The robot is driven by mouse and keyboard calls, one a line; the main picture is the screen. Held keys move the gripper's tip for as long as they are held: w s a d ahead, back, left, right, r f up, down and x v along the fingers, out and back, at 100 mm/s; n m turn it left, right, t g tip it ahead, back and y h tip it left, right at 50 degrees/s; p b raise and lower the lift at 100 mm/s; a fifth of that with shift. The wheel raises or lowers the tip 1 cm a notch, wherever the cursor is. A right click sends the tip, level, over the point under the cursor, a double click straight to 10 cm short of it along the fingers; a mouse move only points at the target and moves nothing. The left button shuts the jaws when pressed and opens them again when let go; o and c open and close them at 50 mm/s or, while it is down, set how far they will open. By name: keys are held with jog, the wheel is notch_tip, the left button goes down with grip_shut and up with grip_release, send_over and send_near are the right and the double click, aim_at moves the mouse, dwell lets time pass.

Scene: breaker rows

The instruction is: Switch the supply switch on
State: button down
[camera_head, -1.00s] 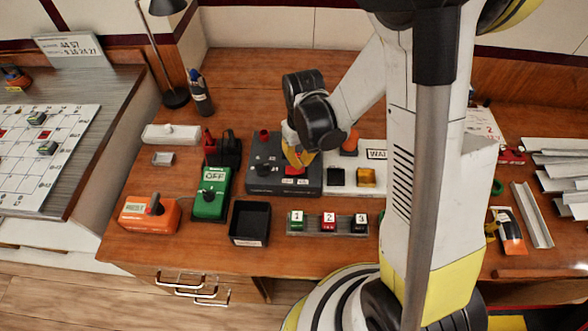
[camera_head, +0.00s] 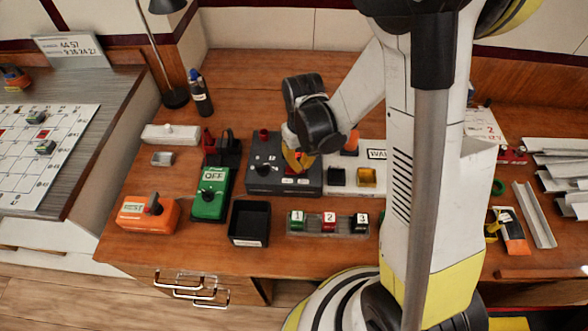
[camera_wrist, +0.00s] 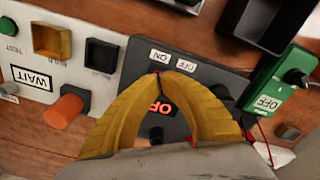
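A dark control box (camera_head: 259,181) sits mid-desk, with a dial and two small white labels. In the wrist view the dark panel (camera_wrist: 205,75) has an ON label (camera_wrist: 160,55) and an OFF label (camera_wrist: 186,65). Orange lettering like OFF (camera_wrist: 160,107) shows between my fingers. No supply label is readable, so I cannot confirm that this is the supply switch. My gripper (camera_head: 298,168) is over the box's right part. It also shows in the wrist view (camera_wrist: 162,75), yellow fingertips together, holding nothing, near the two labels. Contact with the panel cannot be told.
A green box marked OFF (camera_head: 209,207), an orange box (camera_head: 146,220) and a black tray (camera_head: 249,239) lie left and in front. Numbered blocks (camera_head: 328,228) stand in front. A white WAIT panel (camera_head: 376,154) with an orange knob (camera_wrist: 66,110) adjoins right.

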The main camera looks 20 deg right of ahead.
jog(key=shift+s+a+f+b, duration=0.1)
jog(key=shift+s+f+b, duration=0.15)
jog(key=shift+f+b, duration=0.35)
jog(key=shift+s+a+f+b, duration=0.1)
jog(key=shift+s+f+b, duration=0.1)
jog(key=shift+f+b, duration=0.3)
jog(key=shift+r, duration=0.1)
jog(key=shift+w+r+p, duration=0.15)
jog(key=shift+r+p, duration=0.8)
jog(key=shift+r, duration=0.2)
jog(key=r+p, duration=0.1)
jog(key=w+r+p, duration=0.1)
jog(key=shift+w+d+r, duration=0.2)
jog(key=shift+d+r, duration=0.1)
jog(key=shift+d, duration=0.05)
jog(key=shift+s+r+p, duration=0.15)
jog(key=shift+r+p, duration=0.65)
jog(key=shift+r, duration=0.15)
jog(key=shift+a, duration=0.1)
